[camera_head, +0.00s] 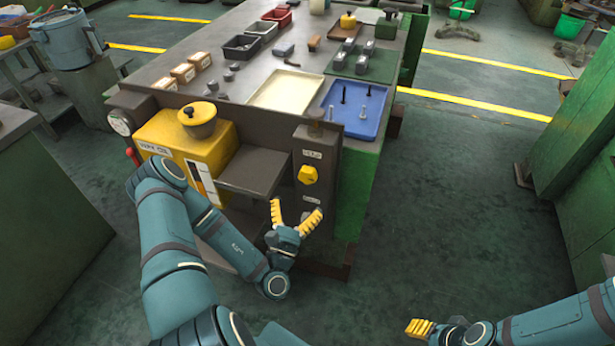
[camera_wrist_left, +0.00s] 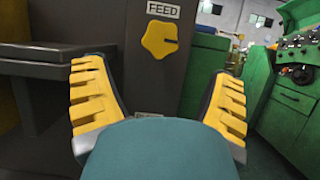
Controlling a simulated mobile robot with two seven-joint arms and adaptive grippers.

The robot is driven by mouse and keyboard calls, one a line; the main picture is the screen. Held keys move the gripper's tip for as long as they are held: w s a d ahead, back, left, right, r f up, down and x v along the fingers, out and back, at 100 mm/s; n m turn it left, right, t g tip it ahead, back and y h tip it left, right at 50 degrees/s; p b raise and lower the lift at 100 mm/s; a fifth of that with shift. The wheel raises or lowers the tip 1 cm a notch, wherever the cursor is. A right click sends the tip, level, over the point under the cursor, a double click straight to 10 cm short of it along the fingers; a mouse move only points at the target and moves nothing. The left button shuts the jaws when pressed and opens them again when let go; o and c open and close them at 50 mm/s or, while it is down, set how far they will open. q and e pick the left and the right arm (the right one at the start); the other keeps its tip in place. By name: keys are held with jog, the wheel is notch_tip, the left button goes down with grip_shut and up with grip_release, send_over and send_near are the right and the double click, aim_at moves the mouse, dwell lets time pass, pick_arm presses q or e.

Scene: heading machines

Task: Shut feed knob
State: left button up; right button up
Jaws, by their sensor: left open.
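The yellow feed knob (camera_head: 308,174) sits on the dark front panel of the machine, below a small label. In the left wrist view the knob (camera_wrist_left: 160,39) is a yellow lobed shape under a white label reading FEED (camera_wrist_left: 164,10). My left gripper (camera_head: 295,212) is open and empty, with its yellow-padded fingers spread just below and in front of the knob. In the left wrist view the fingers stand on either side, with the knob between and beyond them, apart from both. My right gripper (camera_head: 420,328) is at the bottom right, far from the knob; its finger opening is unclear.
A yellow oil tank (camera_head: 188,140) with a filler cap and a dark shelf (camera_head: 254,171) lie left of the knob. The bench top carries a blue tray (camera_head: 353,108), a cream tray (camera_head: 287,90) and small parts.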

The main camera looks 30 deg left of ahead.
aim_at(306, 180)
pick_arm(q)
jog(key=x, duration=0.8)
jog(key=shift+w+b, duration=0.3)
jog(key=c, duration=1.2)
jog(key=shift+r, duration=0.1)
